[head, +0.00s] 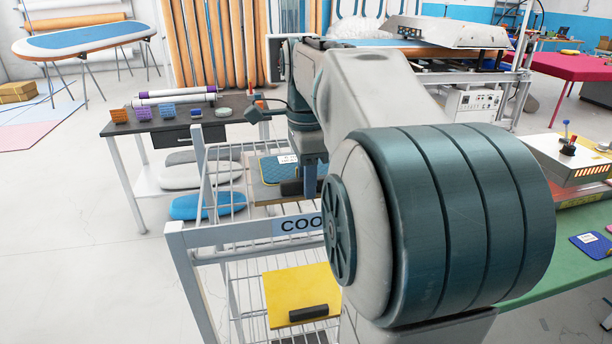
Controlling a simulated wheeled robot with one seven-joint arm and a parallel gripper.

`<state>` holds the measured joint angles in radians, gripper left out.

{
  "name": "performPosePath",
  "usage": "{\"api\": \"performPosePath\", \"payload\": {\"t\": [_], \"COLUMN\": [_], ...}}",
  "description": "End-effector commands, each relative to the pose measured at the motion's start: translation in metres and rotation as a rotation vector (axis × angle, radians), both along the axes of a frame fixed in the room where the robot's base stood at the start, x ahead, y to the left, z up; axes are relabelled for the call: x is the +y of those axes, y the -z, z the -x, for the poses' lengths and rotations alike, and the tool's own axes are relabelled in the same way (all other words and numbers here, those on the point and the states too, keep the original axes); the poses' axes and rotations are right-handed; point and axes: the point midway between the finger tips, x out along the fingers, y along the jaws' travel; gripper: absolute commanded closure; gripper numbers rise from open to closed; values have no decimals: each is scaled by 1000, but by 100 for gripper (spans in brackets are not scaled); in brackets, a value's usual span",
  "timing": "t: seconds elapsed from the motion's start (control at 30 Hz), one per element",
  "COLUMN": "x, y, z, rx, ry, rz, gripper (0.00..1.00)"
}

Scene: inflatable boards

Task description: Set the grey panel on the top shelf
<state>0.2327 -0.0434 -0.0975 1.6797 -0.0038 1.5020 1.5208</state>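A white wire rack (205,237) stands in front of me, with a blue label reading "COO", the rest hidden by my arm. A greyish-tan panel (263,196) with a dark handle bar (291,187) is at its upper shelf; I take it for the grey panel. My arm hides its right side, and I cannot tell whether it rests on the wires. My gripper (308,187) points down beside the handle. Its fingertips are mostly hidden, so I cannot see whether they grip the handle.
A blue pad (278,167) with a white tag shows at the panel's back. A yellow panel (298,292) with a dark handle lies on a lower shelf. A dark-topped workbench (160,122) stands behind left; a green table (575,262) is at right. The floor at left is clear.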

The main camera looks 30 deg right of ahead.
Motion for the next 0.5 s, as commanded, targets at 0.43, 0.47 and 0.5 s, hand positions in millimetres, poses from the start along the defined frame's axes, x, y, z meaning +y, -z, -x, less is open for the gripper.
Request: {"api": "performPosePath", "payload": {"t": [0.43, 0.47, 0.5], "x": [0, 0, 0], "y": [-48, -54, -63], "z": [-1, -1, -1], "rx": [-3, -4, -4], "ry": [0, 0, 0], "rz": [1, 1, 1], "gripper": [62, 62, 62]}}
